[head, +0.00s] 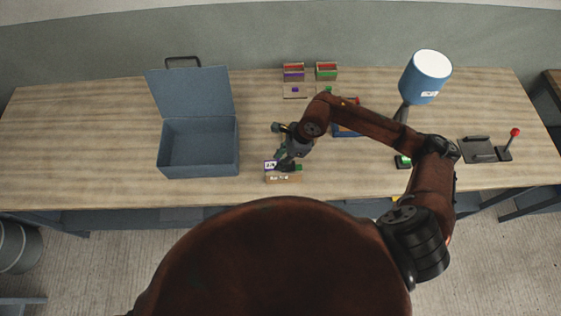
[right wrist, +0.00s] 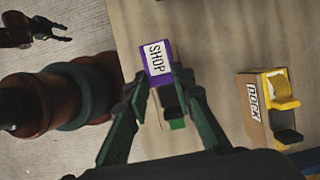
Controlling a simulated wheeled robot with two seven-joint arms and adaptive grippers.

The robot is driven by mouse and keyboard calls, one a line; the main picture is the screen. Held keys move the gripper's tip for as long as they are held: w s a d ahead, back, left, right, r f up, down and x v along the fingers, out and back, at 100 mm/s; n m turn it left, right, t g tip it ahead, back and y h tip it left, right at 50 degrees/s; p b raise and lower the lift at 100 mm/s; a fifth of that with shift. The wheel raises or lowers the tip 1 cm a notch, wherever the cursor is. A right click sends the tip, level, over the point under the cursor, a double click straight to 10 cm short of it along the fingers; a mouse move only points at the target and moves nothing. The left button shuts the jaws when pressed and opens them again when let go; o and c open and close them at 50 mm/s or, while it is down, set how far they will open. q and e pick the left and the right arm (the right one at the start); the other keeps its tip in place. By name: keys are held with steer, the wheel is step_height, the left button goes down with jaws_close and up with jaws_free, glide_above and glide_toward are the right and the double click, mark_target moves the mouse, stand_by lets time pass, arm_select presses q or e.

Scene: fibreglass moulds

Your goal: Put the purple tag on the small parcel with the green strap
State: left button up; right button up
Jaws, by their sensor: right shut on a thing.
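In the head view the tag (head: 270,165) is at the left end of the small brown parcel (head: 284,177), and my right gripper (head: 284,163) is over that parcel. The green strap (right wrist: 177,124) shows between the fingers; the gripper hides much of the parcel. I cannot tell whether tag and parcel touch. My left gripper (right wrist: 55,30) appears open above the floor, away from the table.
An open blue toolbox (head: 200,150) is to the left. Two small crates (head: 293,72) (head: 327,71) stand at the back. A blue lamp (head: 425,80) and red-knobbed lever (head: 510,142) are right.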

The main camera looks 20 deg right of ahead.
step_height(320, 180, down, 3)
steer(key=shift+w+d+f+p, duration=0.1)
steer(key=shift+d+p, duration=0.05)
steer(key=shift+p, duration=0.6)
steer(key=shift+f, duration=0.15)
steer(key=shift+f, duration=0.15)
steer(key=o, duration=0.8)
steer(key=shift+d+r, duration=0.15)
steer(key=shift+r, duration=0.3)
steer(key=b+v, duration=0.2)
steer(key=v, duration=0.9)
